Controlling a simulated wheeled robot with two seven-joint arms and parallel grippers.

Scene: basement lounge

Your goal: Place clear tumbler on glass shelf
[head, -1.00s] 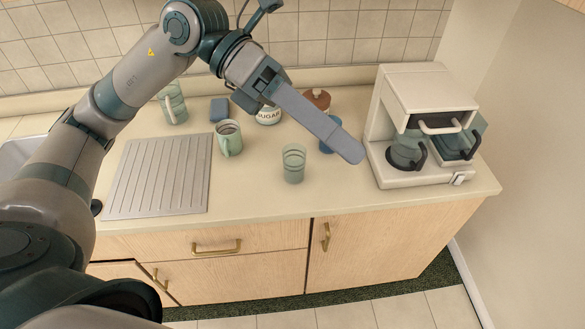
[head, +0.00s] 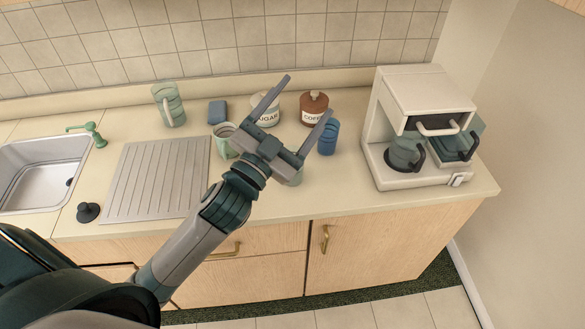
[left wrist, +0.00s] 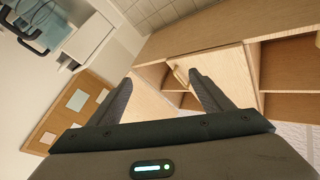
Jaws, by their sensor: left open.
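That view faces wooden cupboards (left wrist: 215,45) with open compartments and a handled door. I cannot make out a glass shelf in either view. My right gripper is not in view.
A green mug (head: 221,143), sugar jar (head: 267,113), coffee jar (head: 314,105), blue cup (head: 329,138) and glass jug (head: 169,104) stand around the gripper. A coffee machine (head: 417,130) is at right; a sink (head: 38,175) is at left. The front right counter is clear.

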